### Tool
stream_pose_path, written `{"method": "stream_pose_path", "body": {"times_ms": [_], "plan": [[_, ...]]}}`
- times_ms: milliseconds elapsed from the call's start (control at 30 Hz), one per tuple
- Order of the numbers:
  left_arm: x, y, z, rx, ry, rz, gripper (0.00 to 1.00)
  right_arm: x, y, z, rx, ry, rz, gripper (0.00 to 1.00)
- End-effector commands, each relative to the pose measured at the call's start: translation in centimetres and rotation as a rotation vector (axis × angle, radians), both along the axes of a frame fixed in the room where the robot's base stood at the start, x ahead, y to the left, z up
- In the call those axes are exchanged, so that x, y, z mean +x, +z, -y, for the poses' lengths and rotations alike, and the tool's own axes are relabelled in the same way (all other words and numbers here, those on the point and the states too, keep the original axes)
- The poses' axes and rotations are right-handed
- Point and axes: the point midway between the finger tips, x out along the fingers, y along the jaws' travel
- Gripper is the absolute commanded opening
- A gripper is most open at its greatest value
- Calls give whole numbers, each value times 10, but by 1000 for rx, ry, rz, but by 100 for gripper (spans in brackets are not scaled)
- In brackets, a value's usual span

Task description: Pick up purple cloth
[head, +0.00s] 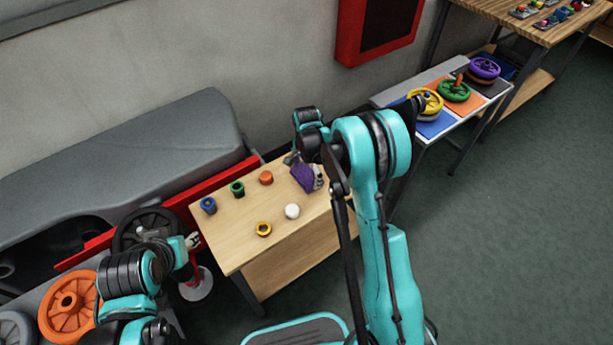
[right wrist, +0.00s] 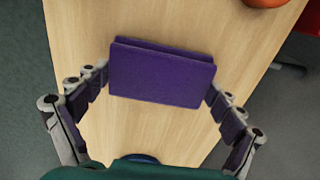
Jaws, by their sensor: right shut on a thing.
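The purple cloth (head: 302,177) is a folded, flat rectangular pad at the right part of the small wooden table (head: 225,250). In the right wrist view the cloth (right wrist: 162,75) sits between the two fingertips of my right gripper (right wrist: 158,86), which touch its left and right edges. My right gripper is shut on it. Whether the cloth rests on the tabletop or is just above it, I cannot tell. My left gripper (head: 193,240) is at the table's left edge, away from the cloth; its finger opening is too small to judge.
On the table stand small blue (head: 208,205), green (head: 237,188), orange (head: 266,178), yellow (head: 264,229) and white (head: 292,211) items. A grey machine (head: 120,150) is at left. A bench with coloured wheels (head: 455,90) stands at right. Floor at right is clear.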

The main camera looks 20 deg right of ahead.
Motion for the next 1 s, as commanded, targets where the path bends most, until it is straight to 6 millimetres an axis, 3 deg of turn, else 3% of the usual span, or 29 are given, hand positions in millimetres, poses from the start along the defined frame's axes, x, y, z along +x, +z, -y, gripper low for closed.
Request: {"method": "stream_pose_path", "body": {"times_ms": [267, 467, 800, 1000], "plan": [[0, 5, 0, 0, 0, 0, 40, 0, 10, 0, 0, 0, 0, 70], [0, 21, 0, 0, 0, 0, 40, 0, 43, 0, 0, 0, 0, 70], [0, 45, 0, 0, 0, 0, 40, -45, 89, 62, 0, -4, 0, 70], [0, 52, 0, 0, 0, 0, 40, -62, 105, 86, 0, -2, 0, 70]]}}
